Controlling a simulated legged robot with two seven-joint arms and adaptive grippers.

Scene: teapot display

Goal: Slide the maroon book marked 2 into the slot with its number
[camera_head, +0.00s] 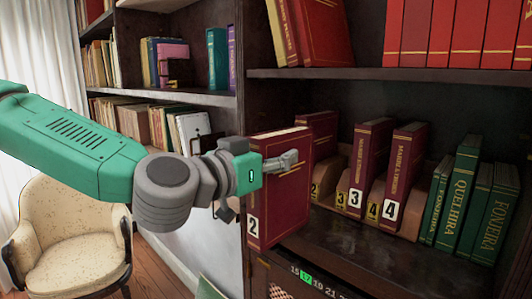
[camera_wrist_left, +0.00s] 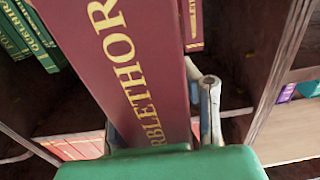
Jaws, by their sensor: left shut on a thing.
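The maroon book marked 2 (camera_head: 282,212) is upright in front of the shelf, its white number label low on the spine. My left gripper (camera_head: 280,163) is shut on its upper part, with one finger lying across the cover. In the left wrist view the held book (camera_wrist_left: 128,62) shows large gold lettering between the fingers. The wooden slot rack (camera_head: 328,178) on the shelf carries yellow number tags. The slot tagged 2 (camera_head: 315,190) is behind and right of the held book and looks partly hidden by it. My right gripper is not in view.
Maroon books marked 3 (camera_head: 367,155) and 4 (camera_head: 405,165) stand in the rack. Another maroon book (camera_head: 320,125) stands behind the held one, its number hidden. Green books (camera_head: 460,190) fill the right side. An upper shelf board (camera_head: 400,74) lies above; an armchair (camera_head: 70,235) is at left.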

